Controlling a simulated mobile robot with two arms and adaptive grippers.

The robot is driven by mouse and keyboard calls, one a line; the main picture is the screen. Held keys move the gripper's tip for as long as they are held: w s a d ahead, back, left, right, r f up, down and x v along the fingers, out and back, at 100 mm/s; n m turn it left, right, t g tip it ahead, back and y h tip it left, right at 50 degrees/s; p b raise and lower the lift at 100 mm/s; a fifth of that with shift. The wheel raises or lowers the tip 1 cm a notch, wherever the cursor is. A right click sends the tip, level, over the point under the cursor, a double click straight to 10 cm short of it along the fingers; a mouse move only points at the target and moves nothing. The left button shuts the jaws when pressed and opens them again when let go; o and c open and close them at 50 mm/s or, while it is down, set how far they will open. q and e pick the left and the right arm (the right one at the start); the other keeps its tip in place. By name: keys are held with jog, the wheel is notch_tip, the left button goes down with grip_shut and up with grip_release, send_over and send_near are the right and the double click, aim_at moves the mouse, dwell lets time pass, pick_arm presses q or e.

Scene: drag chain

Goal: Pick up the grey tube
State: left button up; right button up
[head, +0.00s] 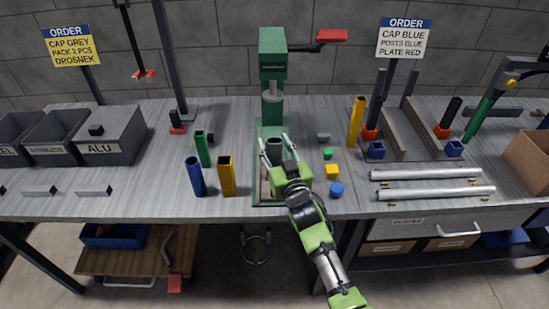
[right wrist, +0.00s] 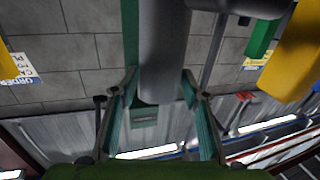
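The grey tube (head: 275,147) stands upright on the green press's base in the head view, its dark open mouth facing up. My right gripper (head: 274,138) comes from the front, with one finger on each side of the tube. In the head view the fingers look spread, with a small gap beside the tube. In the right wrist view the grey tube (right wrist: 163,55) fills the space between the fingers of my right gripper (right wrist: 160,75). Any contact is hard to judge. My left gripper is not in view.
The green press (head: 272,65) rises right behind the tube. Blue (head: 195,176), yellow (head: 227,176) and green (head: 202,149) tubes stand to the left. Two long silver tubes (head: 430,174) lie farther right.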

grip_shut()
